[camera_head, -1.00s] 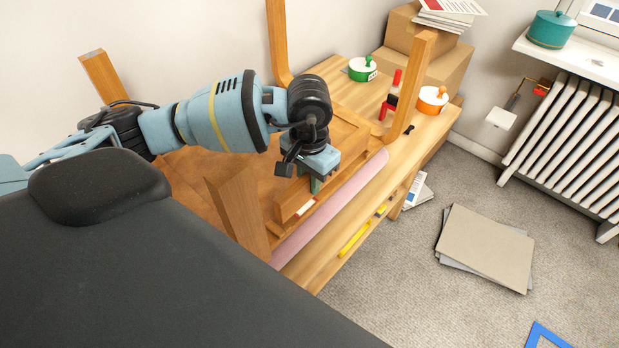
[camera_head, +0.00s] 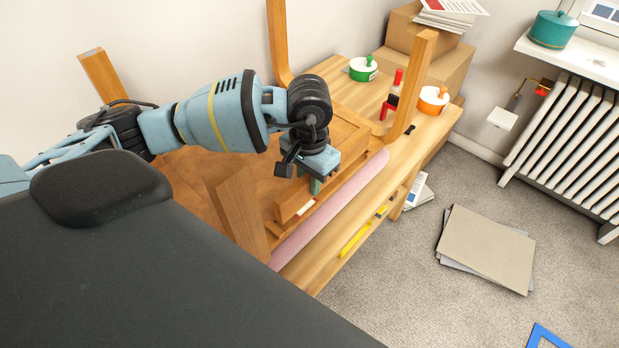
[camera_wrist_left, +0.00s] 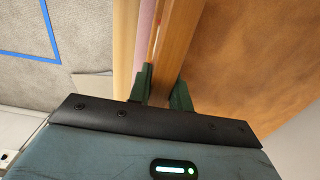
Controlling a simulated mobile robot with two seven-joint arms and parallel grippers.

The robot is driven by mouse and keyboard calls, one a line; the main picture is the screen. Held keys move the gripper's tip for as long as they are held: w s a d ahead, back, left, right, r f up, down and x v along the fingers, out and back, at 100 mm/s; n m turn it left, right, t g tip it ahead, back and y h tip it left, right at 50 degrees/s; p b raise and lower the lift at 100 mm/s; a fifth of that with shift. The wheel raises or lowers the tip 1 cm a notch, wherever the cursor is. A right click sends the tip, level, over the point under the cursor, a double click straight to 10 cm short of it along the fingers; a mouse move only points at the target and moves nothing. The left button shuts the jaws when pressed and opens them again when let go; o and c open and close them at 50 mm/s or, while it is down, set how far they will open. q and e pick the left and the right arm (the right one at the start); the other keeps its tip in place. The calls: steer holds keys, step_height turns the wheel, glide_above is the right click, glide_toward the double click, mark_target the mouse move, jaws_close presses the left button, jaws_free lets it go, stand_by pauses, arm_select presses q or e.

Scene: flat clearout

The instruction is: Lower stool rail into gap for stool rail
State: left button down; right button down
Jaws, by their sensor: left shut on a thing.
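The stool stands upside down on the workbench, its wooden legs up; one is the near leg (camera_head: 240,215) and one the right leg (camera_head: 416,80). My left gripper (camera_head: 315,185) points down over the stool's front side, between these legs. It is shut on the stool rail (camera_head: 290,208), a wooden bar with a pale label. In the left wrist view the left gripper (camera_wrist_left: 162,92) has a green finger on each side of the stool rail (camera_wrist_left: 176,40). The gap for the rail is not clearly visible; whether the rail's ends touch the legs cannot be told. My right gripper is not in view.
A pink roll (camera_head: 335,207) lies along the bench front (camera_head: 345,225) beside the rail. A red clamp (camera_head: 388,107), a green tin (camera_head: 362,69) and an orange tin (camera_head: 432,100) stand behind the right leg. Cardboard boxes (camera_head: 440,70) are at the back.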

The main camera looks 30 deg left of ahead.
arm_select(q)
steer(key=shift+f+b, duration=0.5)
steer(key=shift+f, duration=0.45)
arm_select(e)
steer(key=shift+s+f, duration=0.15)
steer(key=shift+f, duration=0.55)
arm_select(q)
steer(key=c, duration=1.4)
jaws_free()
steer(key=shift+o, duration=1)
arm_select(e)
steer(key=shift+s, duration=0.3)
